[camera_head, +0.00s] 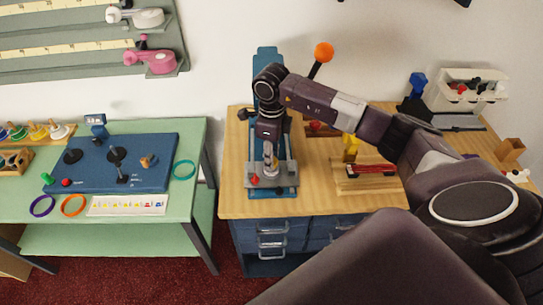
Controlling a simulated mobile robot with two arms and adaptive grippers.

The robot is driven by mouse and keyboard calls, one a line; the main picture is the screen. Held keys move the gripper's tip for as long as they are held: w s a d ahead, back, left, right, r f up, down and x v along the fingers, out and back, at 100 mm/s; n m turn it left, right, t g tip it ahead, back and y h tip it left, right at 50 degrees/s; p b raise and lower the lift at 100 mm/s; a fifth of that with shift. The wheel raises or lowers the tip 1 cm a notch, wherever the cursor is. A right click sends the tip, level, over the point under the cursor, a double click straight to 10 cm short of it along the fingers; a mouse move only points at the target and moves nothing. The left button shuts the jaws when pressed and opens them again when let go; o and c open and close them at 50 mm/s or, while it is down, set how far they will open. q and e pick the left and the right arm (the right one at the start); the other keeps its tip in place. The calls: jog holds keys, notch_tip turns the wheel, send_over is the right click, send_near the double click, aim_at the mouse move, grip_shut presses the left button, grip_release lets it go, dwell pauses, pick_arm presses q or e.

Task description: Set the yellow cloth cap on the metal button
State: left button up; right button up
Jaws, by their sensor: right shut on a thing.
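My right gripper (270,168) points down over the grey base plate (286,182) of a blue press (266,58) on the wooden counter. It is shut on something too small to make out. The yellow cloth cap and the metal button cannot be told apart at the gripper's tips, so I cannot tell whether they touch. My right arm reaches across from the right and covers part of the press. My left gripper is not in view.
The press's lever with an orange ball (324,52) rises behind my arm. A yellow block-like thing (350,146) and a wooden tray (352,184) stand to the right. A green table (190,136) with a blue board (140,166) is at left.

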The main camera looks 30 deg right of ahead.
jog(key=shift+f+b, duration=0.5)
jog(key=shift+f, duration=0.1)
dwell(0.3)
jog(key=o, duration=0.8)
jog(key=shift+c, duration=0.2)
jog(key=shift+r, duration=0.1)
